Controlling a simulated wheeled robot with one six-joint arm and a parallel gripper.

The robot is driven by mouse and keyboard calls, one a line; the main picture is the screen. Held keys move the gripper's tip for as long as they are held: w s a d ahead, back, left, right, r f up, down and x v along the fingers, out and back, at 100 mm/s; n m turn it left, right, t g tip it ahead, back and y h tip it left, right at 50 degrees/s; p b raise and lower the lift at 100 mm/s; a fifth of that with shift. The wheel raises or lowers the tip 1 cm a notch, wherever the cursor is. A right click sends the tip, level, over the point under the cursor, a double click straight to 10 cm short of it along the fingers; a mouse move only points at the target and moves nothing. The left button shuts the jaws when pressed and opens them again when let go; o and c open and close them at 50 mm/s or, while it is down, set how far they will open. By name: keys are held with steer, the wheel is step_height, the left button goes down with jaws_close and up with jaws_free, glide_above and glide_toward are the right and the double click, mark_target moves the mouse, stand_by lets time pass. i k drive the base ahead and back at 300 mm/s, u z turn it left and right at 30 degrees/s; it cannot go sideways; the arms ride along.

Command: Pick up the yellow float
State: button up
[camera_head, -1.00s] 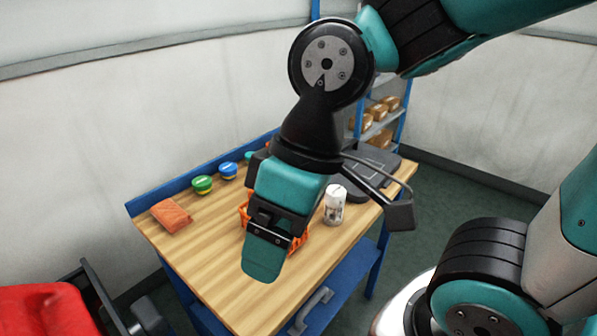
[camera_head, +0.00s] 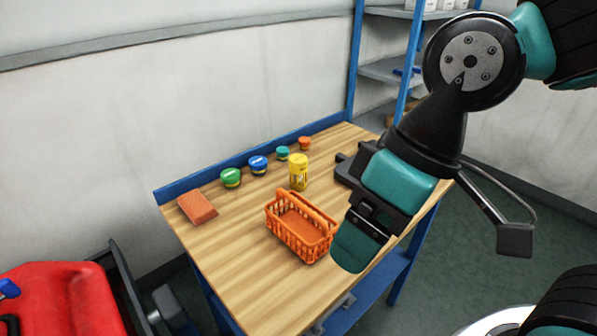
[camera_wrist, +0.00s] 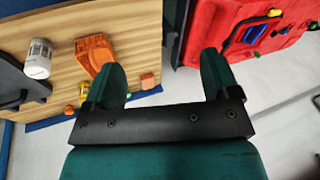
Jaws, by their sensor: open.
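The only yellow thing on the bench in the head view is an upright yellow cylinder (camera_head: 299,171) with a label, taken here as the yellow float. It stands behind the orange basket (camera_head: 300,229), near the row of small coloured pots. In the wrist view a small yellow patch (camera_wrist: 84,92) shows beside the orange basket (camera_wrist: 95,52), partly hidden. My gripper (camera_head: 354,246) is in front and to the right of the basket in the head view, apart from the float. The wrist view shows its two fingers (camera_wrist: 163,78) spread with nothing between them.
Green (camera_head: 230,178), blue (camera_head: 258,165), teal (camera_head: 283,153) and orange (camera_head: 304,143) pots line the bench's back edge. An orange block (camera_head: 197,207) lies at left. A white bottle (camera_wrist: 38,58) shows in the wrist view. A red machine (camera_head: 62,300) stands left. The bench's front left is clear.

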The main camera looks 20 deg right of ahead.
mark_target(297, 162)
steer(key=z, duration=1.5)
steer(key=i, duration=1.3)
steer(key=u, duration=3.25)
